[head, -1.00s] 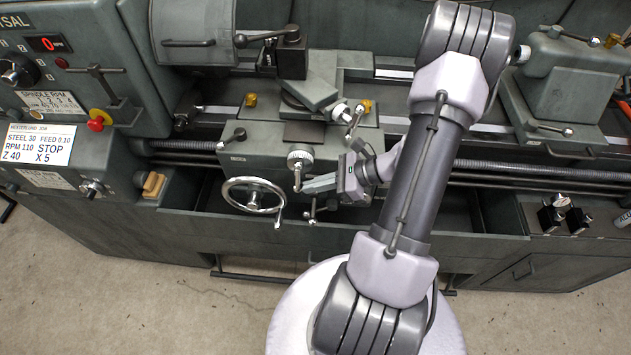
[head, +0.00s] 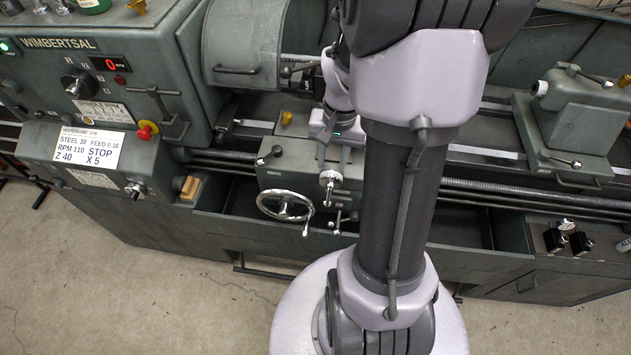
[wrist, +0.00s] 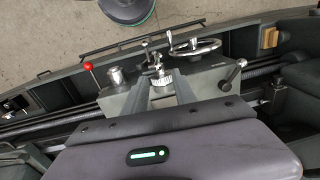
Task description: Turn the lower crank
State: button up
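The lower crank (head: 329,184) is a small pale dial with a short handle on the front of the lathe carriage. It also shows in the wrist view (wrist: 160,79), just beyond and between my fingertips. My gripper (head: 334,158) is above and behind the crank, with its fingers pointing down toward it. In the wrist view my gripper (wrist: 163,87) has its two dark fingers apart with nothing held between them. I cannot tell whether a finger touches the dial. The upper crank is hidden behind my arm in the head view.
A spoked handwheel (head: 285,205) is just left of the crank, and a black-knobbed lever (head: 270,155) stands above it. In the wrist view a red-knobbed lever (wrist: 90,68) rises left of the dial. The tailstock (head: 570,120) is at the right.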

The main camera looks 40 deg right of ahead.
aim_at(329, 196)
jog(key=f+b, duration=0.2)
jog(key=f, duration=0.6)
jog(key=f+b, duration=0.3)
jog(key=f, duration=0.6)
jog(key=shift+w+d+f+b, duration=0.1)
jog(key=shift+w+f+b, duration=0.1)
jog(key=shift+b, duration=0.15)
jog(key=shift+r, duration=0.1)
grip_shut()
